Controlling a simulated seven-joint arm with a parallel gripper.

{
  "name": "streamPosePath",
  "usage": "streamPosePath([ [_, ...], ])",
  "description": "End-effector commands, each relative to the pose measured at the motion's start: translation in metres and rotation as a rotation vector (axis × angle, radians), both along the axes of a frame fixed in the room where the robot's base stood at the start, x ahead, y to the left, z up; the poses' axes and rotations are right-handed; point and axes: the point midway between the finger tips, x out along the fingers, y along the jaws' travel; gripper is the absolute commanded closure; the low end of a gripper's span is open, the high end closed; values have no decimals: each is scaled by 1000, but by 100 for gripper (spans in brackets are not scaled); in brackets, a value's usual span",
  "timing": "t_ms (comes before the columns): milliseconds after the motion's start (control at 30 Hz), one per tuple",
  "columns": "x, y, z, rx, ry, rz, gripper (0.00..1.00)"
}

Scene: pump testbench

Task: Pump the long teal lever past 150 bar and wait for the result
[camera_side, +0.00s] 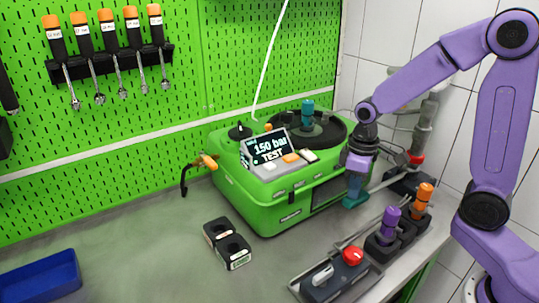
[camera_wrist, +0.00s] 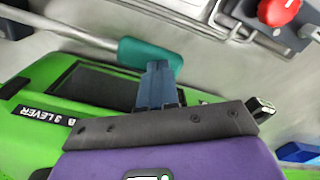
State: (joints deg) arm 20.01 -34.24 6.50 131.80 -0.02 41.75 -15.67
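The long lever's teal grip (camera_side: 355,200) hangs low at the right side of the green pump testbench (camera_side: 275,218). Its grey rod and teal grip (camera_wrist: 150,54) cross the upper left of the wrist view. My gripper (camera_side: 358,178) points down right at the grip, and its dark fingers (camera_wrist: 158,72) overlap the grip's lower edge. The fingers look close together with no gap showing. I cannot tell whether they touch the grip. The display (camera_side: 269,148) reads "150 bar" and "TEST".
A control box with a red button (camera_side: 352,256) stands at the front. Purple (camera_side: 390,221) and orange (camera_side: 424,195) handled tools stand in black holders at the right. A black two-hole block (camera_side: 228,243) and blue bin (camera_side: 42,277) sit on the grey bench. Tools hang on the pegboard.

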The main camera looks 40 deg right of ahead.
Motion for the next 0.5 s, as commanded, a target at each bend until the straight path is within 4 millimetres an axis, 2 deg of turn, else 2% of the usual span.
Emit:
streamPosePath([
  [500,1,-5,44,1,-4,1,100],
])
